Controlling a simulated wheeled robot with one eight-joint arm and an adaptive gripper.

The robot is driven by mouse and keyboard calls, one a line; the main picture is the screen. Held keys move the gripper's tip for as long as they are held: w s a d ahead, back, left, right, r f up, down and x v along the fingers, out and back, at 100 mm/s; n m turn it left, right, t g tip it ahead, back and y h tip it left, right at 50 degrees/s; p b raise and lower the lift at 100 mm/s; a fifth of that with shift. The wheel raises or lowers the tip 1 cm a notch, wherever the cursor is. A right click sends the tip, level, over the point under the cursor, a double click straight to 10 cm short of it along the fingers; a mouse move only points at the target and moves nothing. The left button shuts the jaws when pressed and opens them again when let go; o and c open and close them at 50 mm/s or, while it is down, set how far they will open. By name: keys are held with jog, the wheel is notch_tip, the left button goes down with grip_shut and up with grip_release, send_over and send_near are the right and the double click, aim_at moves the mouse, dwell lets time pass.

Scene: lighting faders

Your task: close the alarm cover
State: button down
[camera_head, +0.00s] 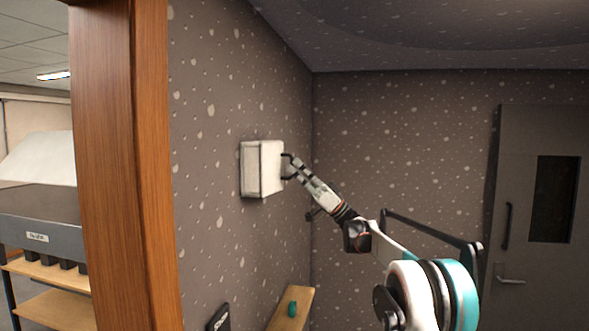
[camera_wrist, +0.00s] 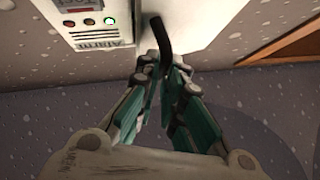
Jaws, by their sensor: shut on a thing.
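A white alarm box is mounted on the speckled left wall. In the wrist view its panel (camera_wrist: 95,22) shows a red display, small coloured lights and a dark grille. The alarm cover (camera_head: 270,168) stands open at an angle from the panel; its pale surface also shows in the wrist view (camera_wrist: 200,22). A black curved handle (camera_wrist: 160,36) sticks out from the cover. My gripper (camera_head: 295,169) is shut on this handle, with its fingers (camera_wrist: 165,72) around the handle's end. The exact grip is partly hidden by the fingers.
A wooden post (camera_head: 125,160) stands at the left. A wooden shelf (camera_head: 290,312) with a small green object (camera_head: 292,308) is below the box, near a dark device (camera_head: 219,318). A grey door (camera_head: 540,220) is at the right. The space around the cover looks clear.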

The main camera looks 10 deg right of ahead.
jog(key=shift+w+a+r+n+g+p, duration=0.1)
jog(key=shift+w+a+n+g+p, duration=0.1)
jog(key=shift+w+g+p, duration=0.25)
jog(key=shift+w+a+n+g+p, duration=0.1)
jog(key=shift+w+a+n+g, duration=0.15)
jog(key=shift+g, duration=0.45)
jog(key=shift+w+a+r+n+g+p, duration=0.15)
jog(key=shift+w+g+p, duration=0.2)
jog(key=shift+g, duration=0.2)
jog(key=c, duration=2)
grip_release()
jog(key=shift+w, duration=0.1)
jog(key=shift+w+d+f, duration=0.1)
jog(key=shift+d+f, duration=0.05)
jog(key=shift+f, duration=0.1)
jog(key=v, duration=1.2)
